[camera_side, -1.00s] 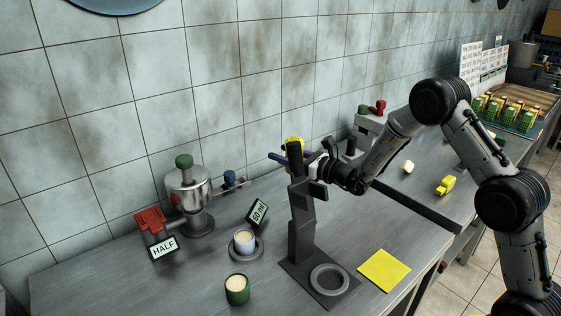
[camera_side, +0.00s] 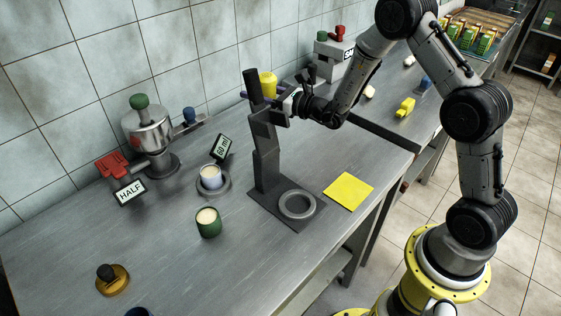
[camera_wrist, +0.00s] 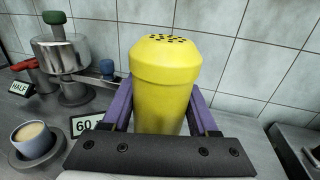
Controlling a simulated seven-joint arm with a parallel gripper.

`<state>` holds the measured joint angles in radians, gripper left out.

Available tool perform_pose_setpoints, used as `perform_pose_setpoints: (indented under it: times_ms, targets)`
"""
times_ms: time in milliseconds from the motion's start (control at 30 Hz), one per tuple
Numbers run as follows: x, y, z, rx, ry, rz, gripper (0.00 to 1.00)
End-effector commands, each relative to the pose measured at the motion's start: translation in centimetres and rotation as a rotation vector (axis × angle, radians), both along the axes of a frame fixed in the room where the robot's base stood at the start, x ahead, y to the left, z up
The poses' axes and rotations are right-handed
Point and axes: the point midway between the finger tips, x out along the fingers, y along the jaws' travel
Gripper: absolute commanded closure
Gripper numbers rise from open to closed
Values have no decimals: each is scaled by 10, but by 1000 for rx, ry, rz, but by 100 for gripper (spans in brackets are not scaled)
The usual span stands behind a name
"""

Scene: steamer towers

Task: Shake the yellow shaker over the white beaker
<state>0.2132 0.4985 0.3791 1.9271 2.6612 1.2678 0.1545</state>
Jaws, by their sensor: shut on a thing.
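My gripper (camera_side: 262,94) is shut on the yellow shaker (camera_side: 267,84), high above the table behind the tall grey post. In the wrist view the shaker (camera_wrist: 165,78) stands upright between the purple fingers (camera_wrist: 160,108), with its holed top facing up. The white beaker (camera_side: 211,183) sits on a round grey base left of the post, beside the "60 ml" sign (camera_side: 220,149), with cream-coloured contents. The beaker (camera_wrist: 31,142) also shows at lower left in the wrist view. The shaker is not over the beaker; it is to its right and farther back.
The grey post (camera_side: 264,145) with a ring base (camera_side: 297,204) stands close to my gripper. A green cup (camera_side: 208,229) is in front of the beaker. A metal dispenser (camera_side: 148,128) and "HALF" sign (camera_side: 131,193) stand left. A yellow square (camera_side: 348,190) lies right.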

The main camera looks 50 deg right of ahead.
Motion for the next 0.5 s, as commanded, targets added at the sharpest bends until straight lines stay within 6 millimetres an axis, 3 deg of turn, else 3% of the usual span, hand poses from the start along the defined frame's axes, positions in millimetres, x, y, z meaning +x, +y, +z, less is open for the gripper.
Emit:
perform_pose_setpoints:
  times_ms: [200,300,400,500]
  targets:
    - [-82,10,-17,2,0,23,100]
    - [-109,17,-19,0,-1,38,100]
    - [-123,24,-19,0,-3,51,100]
    - [-121,24,-19,-2,-8,51,100]
